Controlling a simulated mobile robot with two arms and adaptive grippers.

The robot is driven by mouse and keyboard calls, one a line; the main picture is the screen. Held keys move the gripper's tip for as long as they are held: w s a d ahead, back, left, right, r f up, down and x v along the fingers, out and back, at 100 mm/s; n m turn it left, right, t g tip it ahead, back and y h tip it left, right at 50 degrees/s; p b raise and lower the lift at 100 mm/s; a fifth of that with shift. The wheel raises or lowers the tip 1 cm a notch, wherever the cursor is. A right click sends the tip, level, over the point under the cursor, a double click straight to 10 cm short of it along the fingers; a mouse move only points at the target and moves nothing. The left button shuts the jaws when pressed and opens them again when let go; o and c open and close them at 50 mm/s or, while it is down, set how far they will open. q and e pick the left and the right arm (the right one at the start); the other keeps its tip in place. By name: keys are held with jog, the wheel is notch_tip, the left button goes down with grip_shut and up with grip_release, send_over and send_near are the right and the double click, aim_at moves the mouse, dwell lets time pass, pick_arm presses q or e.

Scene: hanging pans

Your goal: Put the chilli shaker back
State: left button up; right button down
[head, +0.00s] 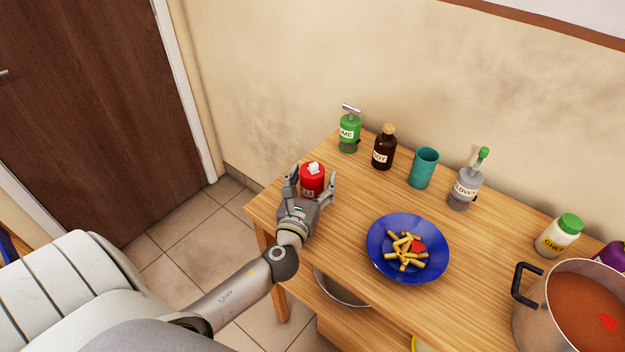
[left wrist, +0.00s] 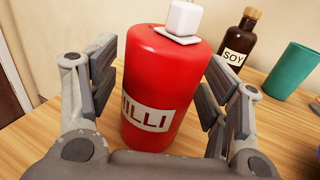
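The red chilli shaker (head: 312,181) with a white top stands upright on the left end of the wooden table (head: 345,215). In the left wrist view the chilli shaker (left wrist: 165,85) fills the middle, its label reading "ILLI" in part. My left gripper (head: 311,185) is around it, with one finger on each side. In the left wrist view the fingers of my left gripper (left wrist: 162,95) are spread, with narrow gaps between pads and shaker. The palm hides the shaker's lower part in the head view. My right gripper is not in view.
A green lime bottle (head: 348,133), a soy bottle (head: 384,150), a teal cup (head: 423,168) and a clove bottle (head: 465,188) line the wall side. A blue plate of fries (head: 375,262) and a soup pot (head: 533,318) stand to the right. The left table edge is close.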

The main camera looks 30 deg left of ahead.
pick_arm(q)
jog(key=shift+r, duration=0.1)
jog(key=b+v, duration=0.1)
jog(key=v, duration=1)
jog(key=shift+b, duration=0.4)
jog(key=shift+s+d+r, duration=0.15)
jog(key=shift+s, duration=0.3)
